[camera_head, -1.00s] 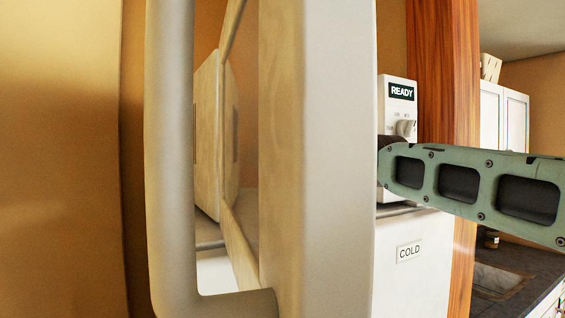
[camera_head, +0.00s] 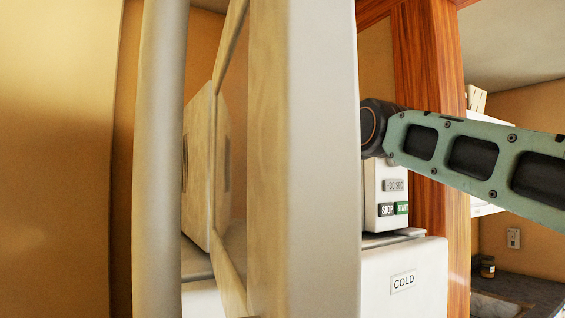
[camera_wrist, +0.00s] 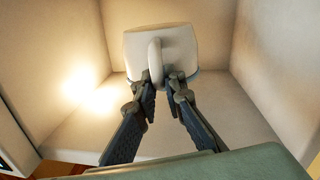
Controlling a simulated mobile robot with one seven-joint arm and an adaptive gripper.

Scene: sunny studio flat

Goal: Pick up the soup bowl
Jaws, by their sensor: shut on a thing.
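In the wrist view, my gripper (camera_wrist: 160,82) is shut on the upright handle of a white vessel, which I take to be the soup bowl (camera_wrist: 181,44). It looks more like a mug, with a rounded body and its handle facing me. The vessel is inside a pale, box-like compartment. The fingers hide part of its lower edge, and I cannot tell whether it touches the compartment floor. In the head view, neither the gripper nor the vessel shows. My arm reaches in from the right and passes behind the pale door.
A pale open door (camera_head: 308,160) with a long handle (camera_head: 158,160) fills the middle of the head view. Behind it, a microwave (camera_head: 378,205) stands on a white unit marked COLD (camera_head: 430,285). A wooden post (camera_head: 432,215) stands close right. Compartment walls (camera_wrist: 68,70) surround the vessel.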

